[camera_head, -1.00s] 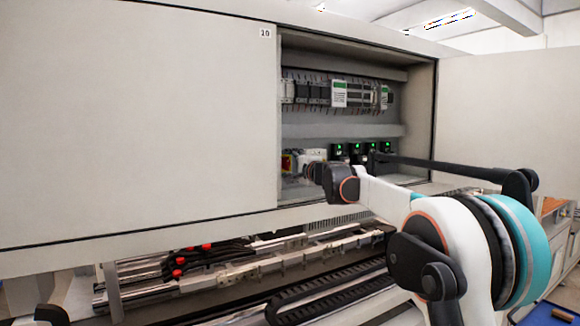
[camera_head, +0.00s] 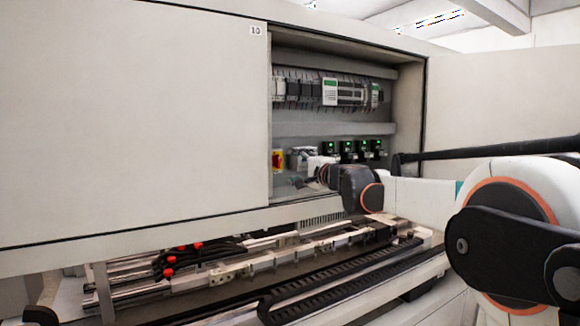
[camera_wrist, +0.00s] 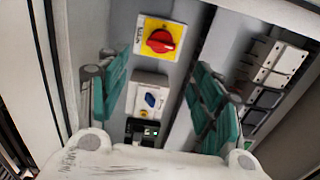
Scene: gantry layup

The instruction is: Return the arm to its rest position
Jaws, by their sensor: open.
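My gripper (camera_wrist: 158,100) shows in the wrist view with its two green-padded fingers spread apart and nothing between them. Beyond the fingers are a red rotary switch on a yellow plate (camera_wrist: 177,27) and a white box with a blue knob (camera_wrist: 150,97). In the head view my arm reaches in from the right, and its wrist is at the open cabinet's lower part. The fingers are hard to make out there. The red and yellow switch (camera_head: 277,160) shows at the opening's left edge.
The open cabinet (camera_head: 410,120) holds a row of modules (camera_head: 330,92) and several black units with green lights (camera_head: 347,148). A closed panel (camera_head: 130,110) covers the left. Below run rails with a black cable chain (camera_head: 340,277) and red-capped cables (camera_head: 170,261).

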